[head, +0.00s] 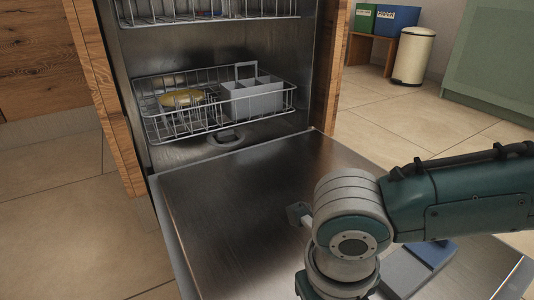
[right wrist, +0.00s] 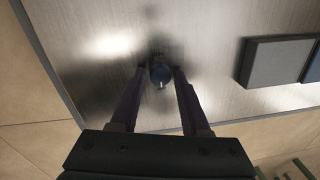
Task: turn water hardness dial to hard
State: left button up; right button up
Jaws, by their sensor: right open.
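In the right wrist view, a small round dark-blue dial (right wrist: 160,72) with a short pale mark near its lower edge sits on the metal inner face of the open dishwasher door (right wrist: 100,42). My right gripper (right wrist: 160,76) is open, with one finger on each side of the dial. I cannot tell whether the fingers touch it. Its setting labels are not readable. In the head view, my right arm reaches over the lowered door (head: 235,215) and hides the dial and the gripper's fingers. My left gripper is not in view.
Beside the dial is a flat grey box (right wrist: 275,62) with a blue part, also at lower right in the head view (head: 405,272). The lower rack (head: 215,128) holds a yellow dish (head: 183,97) and a grey cutlery basket (head: 252,102). Bins (head: 413,55) stand far off.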

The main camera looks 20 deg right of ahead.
jog(key=shift+r, duration=0.1)
jog(key=shift+c, duration=0.3)
grip_shut()
